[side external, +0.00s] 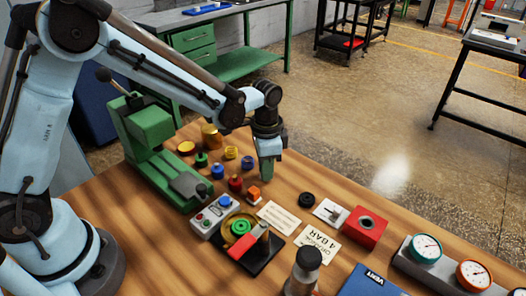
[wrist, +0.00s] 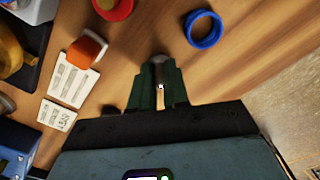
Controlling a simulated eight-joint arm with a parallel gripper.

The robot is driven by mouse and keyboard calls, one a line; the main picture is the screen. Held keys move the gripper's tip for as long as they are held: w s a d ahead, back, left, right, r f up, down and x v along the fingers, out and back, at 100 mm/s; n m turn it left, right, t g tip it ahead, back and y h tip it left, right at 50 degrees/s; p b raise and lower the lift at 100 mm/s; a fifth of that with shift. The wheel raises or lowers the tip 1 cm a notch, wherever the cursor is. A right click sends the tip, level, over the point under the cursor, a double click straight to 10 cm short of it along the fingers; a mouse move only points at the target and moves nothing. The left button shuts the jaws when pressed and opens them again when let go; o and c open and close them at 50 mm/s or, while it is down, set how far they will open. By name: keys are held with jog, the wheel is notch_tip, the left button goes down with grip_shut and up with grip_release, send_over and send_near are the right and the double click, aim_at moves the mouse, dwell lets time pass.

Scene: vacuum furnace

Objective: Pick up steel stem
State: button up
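My gripper (wrist: 159,75) points down at the wooden table, its green fingers close together. A grey, rounded metal piece, which looks like the steel stem (wrist: 158,60), shows between the fingertips in the wrist view. The fingers appear to press it from both sides, and most of it is hidden by them. In the side view my gripper (side external: 269,178) is low over the table, right of the small coloured parts; the stem cannot be made out there.
An orange block (side external: 254,193) and a red part (side external: 235,183) are left of my gripper. A blue ring (wrist: 203,29) lies close by. Printed cards (side external: 279,217), a red box (side external: 365,228) and a green vise-like machine (side external: 155,150) are farther off.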

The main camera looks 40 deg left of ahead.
grip_shut()
